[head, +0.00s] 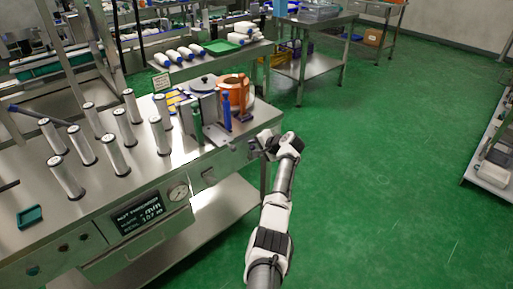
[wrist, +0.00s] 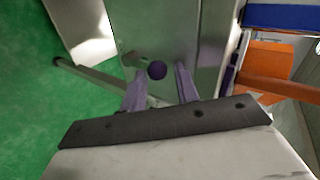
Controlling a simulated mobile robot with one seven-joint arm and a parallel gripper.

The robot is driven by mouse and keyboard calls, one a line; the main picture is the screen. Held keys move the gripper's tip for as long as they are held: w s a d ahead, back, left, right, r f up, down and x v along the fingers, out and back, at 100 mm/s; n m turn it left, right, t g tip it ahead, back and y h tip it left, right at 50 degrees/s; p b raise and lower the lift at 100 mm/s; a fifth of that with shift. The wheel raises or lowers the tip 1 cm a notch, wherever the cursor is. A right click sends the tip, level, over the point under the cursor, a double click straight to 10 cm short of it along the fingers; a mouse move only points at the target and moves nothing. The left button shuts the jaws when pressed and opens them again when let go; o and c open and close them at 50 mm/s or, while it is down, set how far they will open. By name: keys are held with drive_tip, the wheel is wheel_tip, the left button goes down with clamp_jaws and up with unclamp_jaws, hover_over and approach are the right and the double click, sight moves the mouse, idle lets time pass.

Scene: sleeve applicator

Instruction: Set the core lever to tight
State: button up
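In the wrist view a lever with a dark purple round knob (wrist: 157,70) on a thin metal stem sticks out from a grey metal panel. I cannot read any marking that names it as the core lever or shows its setting. My gripper (wrist: 160,84) is open, its two purple fingers apart on either side of the knob in the picture. I cannot tell whether they touch it. In the head view my gripper (head: 265,146) is at the right end of the steel bench, and the knob is hidden or too small to make out.
The steel bench (head: 222,166) carries an orange ring-shaped part (head: 236,90), a blue upright handle (head: 226,108), a green upright piece (head: 197,124) and several silver cylinders (head: 118,160). A dark display (head: 139,212) and a gauge (head: 178,192) are on its front. Green floor (head: 375,170) is clear on the right.

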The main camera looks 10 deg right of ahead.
drive_tip(key=shift+a+f, duration=0.1)
drive_tip(key=shift+f, duration=0.05)
drive_tip(key=shift+s+d+r, duration=0.25)
drive_tip(key=shift+s+d, duration=0.05)
drive_tip(key=b+v, duration=0.1)
drive_tip(key=v, duration=1.2)
drive_tip(key=shift+b, duration=0.35)
drive_tip(key=shift+w+a+r, duration=0.1)
